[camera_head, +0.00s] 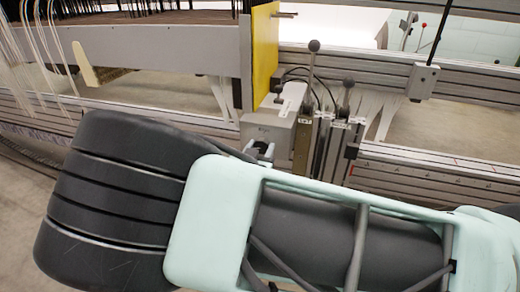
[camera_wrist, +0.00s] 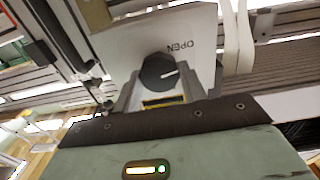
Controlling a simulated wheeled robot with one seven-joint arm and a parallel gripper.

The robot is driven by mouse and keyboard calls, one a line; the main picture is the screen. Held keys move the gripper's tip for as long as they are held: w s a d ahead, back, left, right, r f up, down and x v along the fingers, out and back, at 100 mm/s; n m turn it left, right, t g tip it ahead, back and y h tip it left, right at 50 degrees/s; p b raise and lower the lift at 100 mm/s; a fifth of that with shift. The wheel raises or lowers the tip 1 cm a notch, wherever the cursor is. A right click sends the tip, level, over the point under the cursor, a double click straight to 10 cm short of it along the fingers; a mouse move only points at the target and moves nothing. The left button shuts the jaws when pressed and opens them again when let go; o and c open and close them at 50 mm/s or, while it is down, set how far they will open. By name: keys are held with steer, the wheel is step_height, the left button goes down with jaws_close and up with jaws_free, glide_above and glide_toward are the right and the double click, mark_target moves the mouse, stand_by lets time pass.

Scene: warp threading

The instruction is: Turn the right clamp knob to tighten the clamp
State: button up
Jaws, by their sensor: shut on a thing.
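The right clamp knob (camera_wrist: 158,72) is a round black knob with a white pointer line. It sits on a pale plate (camera_wrist: 120,45) with the upside-down word OPEN beside the knob. My gripper (camera_wrist: 166,82) is shut on the knob, with one finger on each side of it. In the head view my gripper (camera_head: 262,150) is at the lower front of the grey clamp box (camera_head: 270,127). The knob is hidden there by my gripper and arm.
A yellow plate (camera_head: 264,48) stands just above the clamp box. Upright levers with dark ball tops (camera_head: 314,46) stand close to its right. Metal rails (camera_head: 450,172) run to the right, and white threads (camera_head: 40,40) hang at the upper left.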

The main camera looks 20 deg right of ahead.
steer(key=m, duration=0.5)
steer(key=shift+p, duration=0.3)
steer(key=m+b, duration=0.1)
steer(key=m, duration=0.4)
steer(key=shift+f, duration=0.15)
steer(key=m+b, duration=0.2)
steer(key=m, duration=0.3)
steer(key=shift+d+f+m+b, duration=0.1)
steer(key=shift+m+b, duration=0.25)
steer(key=shift+m, duration=0.05)
steer(key=shift+m+b, duration=1.45)
steer(key=shift+m, duration=0.75)
steer(key=o, duration=1)
steer(key=shift+c, duration=0.2)
steer(key=shift+s, duration=0.1)
